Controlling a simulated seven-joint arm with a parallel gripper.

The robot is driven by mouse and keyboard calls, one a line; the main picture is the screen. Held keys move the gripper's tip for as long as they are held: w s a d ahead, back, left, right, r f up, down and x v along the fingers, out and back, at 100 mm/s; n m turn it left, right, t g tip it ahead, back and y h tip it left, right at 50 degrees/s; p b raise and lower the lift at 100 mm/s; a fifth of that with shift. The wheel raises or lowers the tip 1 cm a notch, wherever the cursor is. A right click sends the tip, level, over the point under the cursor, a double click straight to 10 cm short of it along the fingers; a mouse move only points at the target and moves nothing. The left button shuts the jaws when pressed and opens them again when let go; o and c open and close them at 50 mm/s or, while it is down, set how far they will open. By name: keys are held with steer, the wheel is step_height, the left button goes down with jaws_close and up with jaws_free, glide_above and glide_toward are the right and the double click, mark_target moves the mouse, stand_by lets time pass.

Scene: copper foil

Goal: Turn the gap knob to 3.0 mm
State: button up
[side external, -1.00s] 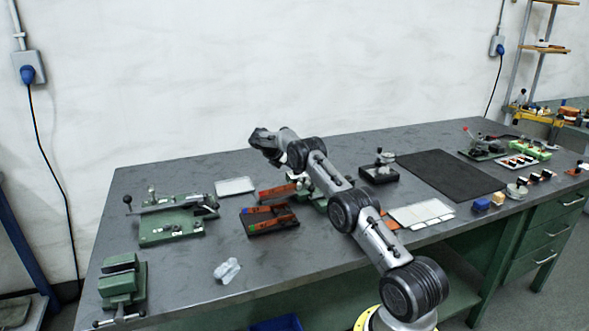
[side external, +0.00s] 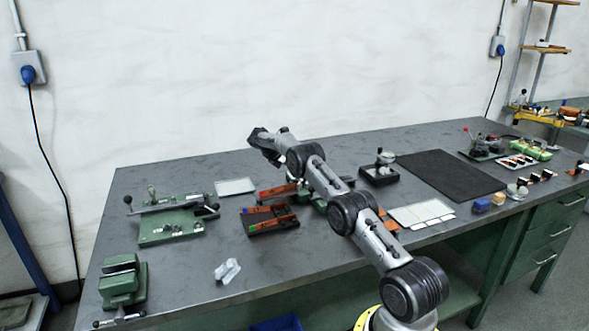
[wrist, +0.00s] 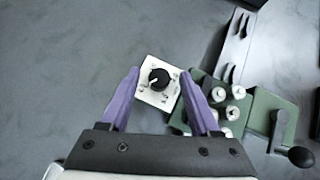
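The gap knob (wrist: 159,79) is a round black knob with a white pointer line aimed to the lower left. It sits on a white square dial plate (wrist: 146,95) with small marks too blurred to read. The plate is at the edge of a green machine (wrist: 258,122) with several silver round posts. My gripper (wrist: 159,72) is open in the wrist view, its purple fingers on either side of the dial plate. The knob lies between the fingertips, and I cannot tell the height gap. In the side view my gripper (side external: 263,140) is above the bench; the knob is hidden there.
A black crank handle (wrist: 299,157) and a grey strip (wrist: 235,48) are right of the knob. The bench left of the knob is bare. In the side view, a dark tray with coloured strips (side external: 270,220) and a pale sheet (side external: 235,187) lie nearby.

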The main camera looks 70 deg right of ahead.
steer(key=v, duration=1.3)
steer(key=shift+w+a+r, duration=0.15)
steer(key=shift+a+r, duration=0.1)
steer(key=shift+r, duration=0.05)
steer(key=s+d+r+n+t+y, duration=0.3)
steer(key=s+d+n+t+y, duration=0.15)
steer(key=s+n, duration=0.2)
steer(key=shift+n+h, duration=0.35)
steer(key=x, duration=0.9)
steer(key=w+x, duration=0.1)
steer(key=x, duration=0.3)
steer(key=shift+f, duration=0.2)
